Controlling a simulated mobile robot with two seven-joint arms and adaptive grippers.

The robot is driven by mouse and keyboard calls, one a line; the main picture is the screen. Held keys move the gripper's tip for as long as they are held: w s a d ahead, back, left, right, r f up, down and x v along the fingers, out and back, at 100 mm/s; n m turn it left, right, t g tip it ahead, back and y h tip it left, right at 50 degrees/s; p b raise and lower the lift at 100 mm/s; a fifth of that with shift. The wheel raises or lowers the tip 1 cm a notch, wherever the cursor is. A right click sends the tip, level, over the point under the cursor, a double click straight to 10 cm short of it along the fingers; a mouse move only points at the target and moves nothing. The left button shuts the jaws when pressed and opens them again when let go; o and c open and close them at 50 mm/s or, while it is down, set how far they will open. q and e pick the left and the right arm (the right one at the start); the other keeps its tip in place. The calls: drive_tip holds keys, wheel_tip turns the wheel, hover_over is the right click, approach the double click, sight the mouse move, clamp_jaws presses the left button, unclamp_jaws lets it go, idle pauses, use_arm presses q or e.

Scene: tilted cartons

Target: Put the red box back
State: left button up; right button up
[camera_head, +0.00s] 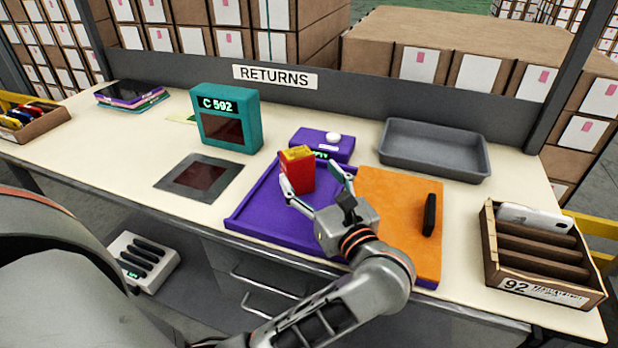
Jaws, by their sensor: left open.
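The red box (301,176) has a yellow-orange top and stands upright on the purple tray (262,222) in the middle of the table. My left gripper (314,183) is open, with its fingers pointing at the box. One fingertip is at the box's lower left and the other is to its right, with a gap on the right side. I cannot tell whether the left finger touches the box. My right gripper is not in view.
A purple device (322,143) stands just behind the box. The grey tray (435,150) is empty. An orange panel (385,190) with a black handle lies right of the purple tray. A divided carton (540,256) stands far right, a teal scanner (226,118) behind left.

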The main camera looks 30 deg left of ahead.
sight(302, 163)
use_arm(q)
drive_tip(key=shift+w+f+h, duration=0.15)
drive_tip(key=shift+f+h, duration=0.15)
drive_tip(key=shift+f, duration=0.2)
drive_tip(key=x, duration=0.7)
drive_tip(key=shift+w+a+f, duration=0.15)
drive_tip(key=shift+w, duration=0.2)
drive_tip(key=shift+c, duration=0.4)
drive_tip(key=c, duration=1.3)
drive_tip(key=shift+c, duration=0.2)
